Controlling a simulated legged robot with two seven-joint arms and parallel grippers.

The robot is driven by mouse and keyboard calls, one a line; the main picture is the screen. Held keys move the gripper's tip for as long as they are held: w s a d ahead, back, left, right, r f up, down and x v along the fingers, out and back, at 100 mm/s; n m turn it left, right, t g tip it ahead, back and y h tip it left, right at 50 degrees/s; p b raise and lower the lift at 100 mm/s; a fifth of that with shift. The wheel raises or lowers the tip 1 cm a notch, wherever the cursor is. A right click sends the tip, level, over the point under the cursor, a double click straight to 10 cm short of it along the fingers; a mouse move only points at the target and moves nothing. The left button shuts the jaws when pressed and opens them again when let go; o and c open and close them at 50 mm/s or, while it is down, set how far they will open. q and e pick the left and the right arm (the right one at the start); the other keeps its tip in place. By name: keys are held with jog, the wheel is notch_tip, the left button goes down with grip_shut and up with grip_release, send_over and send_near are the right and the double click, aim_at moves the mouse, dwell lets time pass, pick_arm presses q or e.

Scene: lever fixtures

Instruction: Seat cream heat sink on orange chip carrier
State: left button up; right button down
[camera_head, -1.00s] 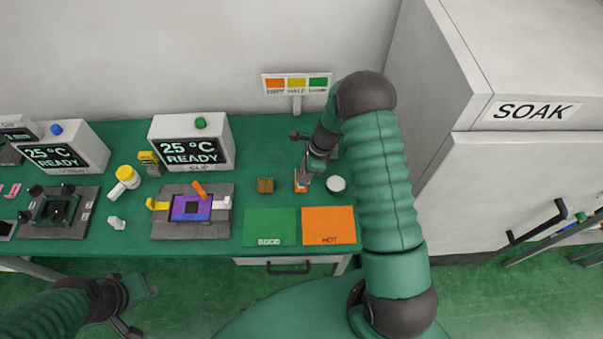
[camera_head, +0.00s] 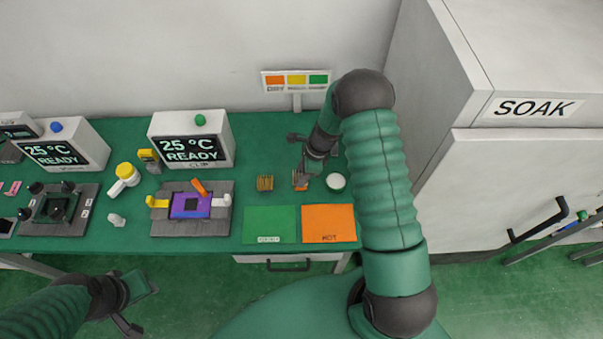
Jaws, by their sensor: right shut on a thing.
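My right gripper (camera_head: 301,176) is down at the back right of the green bench, shut on a small orange-brown block (camera_head: 299,184). Its jaws hide much of that block, so I cannot tell whether it is the heat sink. A small gold finned block (camera_head: 265,183) stands just left of it, apart from the gripper. No clearly cream heat sink shows. The clip fixture (camera_head: 169,226) holds a purple plate with a dark square, with an orange lever (camera_head: 200,188) behind it. I cannot make out an orange chip carrier. My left gripper (camera_head: 140,307) is open and empty, in front of the bench.
A round white-topped pot (camera_head: 335,182) is close right of the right gripper. Green (camera_head: 270,225) and orange (camera_head: 328,224) mats lie in front. A display box (camera_head: 190,140) stands behind the fixture. The SOAK cabinet (camera_head: 520,200) bounds the right side.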

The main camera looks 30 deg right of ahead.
jog(key=shift+f, duration=0.1)
jog(key=shift+w+f+b, duration=0.1)
jog(key=shift+f+b, duration=0.4)
jog(key=shift+f, duration=0.2)
jog(key=shift+d, duration=0.1)
jog(key=shift+f, duration=0.15)
jog(key=shift+f+b, duration=0.45)
jog(key=shift+f, duration=0.05)
